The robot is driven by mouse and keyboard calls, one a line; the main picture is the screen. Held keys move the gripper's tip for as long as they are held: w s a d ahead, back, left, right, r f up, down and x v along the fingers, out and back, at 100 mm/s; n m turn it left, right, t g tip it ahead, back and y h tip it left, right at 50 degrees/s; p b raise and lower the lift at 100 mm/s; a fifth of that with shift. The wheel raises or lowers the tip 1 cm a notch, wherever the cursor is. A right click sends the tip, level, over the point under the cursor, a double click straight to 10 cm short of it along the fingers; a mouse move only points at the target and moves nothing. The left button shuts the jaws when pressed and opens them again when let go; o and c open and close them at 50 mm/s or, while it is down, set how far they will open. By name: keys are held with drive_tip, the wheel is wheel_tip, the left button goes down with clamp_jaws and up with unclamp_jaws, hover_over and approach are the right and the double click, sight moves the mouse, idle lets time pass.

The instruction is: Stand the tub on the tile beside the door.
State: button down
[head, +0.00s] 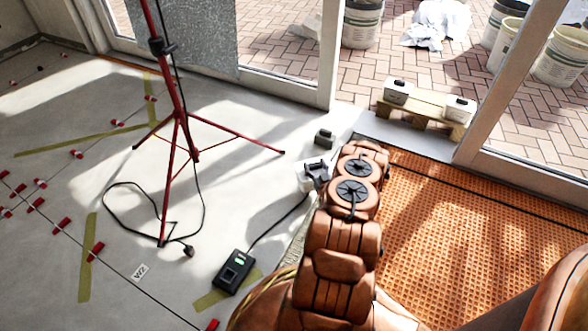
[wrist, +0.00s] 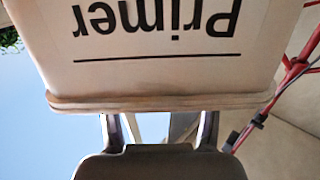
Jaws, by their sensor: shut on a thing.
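A whitish tub lettered "Primer" (wrist: 160,70) fills the top of the wrist view, its lettering upside down there and its rim nearest my gripper. My gripper (wrist: 158,130) is shut on the tub at its rim side; the exact grip point is hard to make out. In the head view my gripper (head: 320,170) is just beyond the end of my brown-covered arm, with a small pale part of the tub (head: 305,182) showing beside it. The arm hides most of the tub. The door (head: 325,55) has a pale frame. Large grey floor tiles (head: 245,165) lie before it.
A small dark box (head: 324,138) lies near the doorway. A pallet (head: 425,112) holds two pale boxes. Orange matting (head: 450,230) covers the right. Red levelling pieces (head: 62,226) dot the left tiles.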

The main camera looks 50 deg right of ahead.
drive_tip(key=w+a+f+b, duration=0.1)
drive_tip(key=w+f+b, duration=0.3)
drive_tip(key=w, duration=0.5)
drive_tip(key=shift+w+a+f+b, duration=0.15)
drive_tip(key=shift+w+a+b, duration=0.25)
drive_tip(key=shift+b, duration=0.3)
drive_tip(key=shift+f, duration=0.1)
drive_tip(key=shift+c, duration=1.3)
unclamp_jaws()
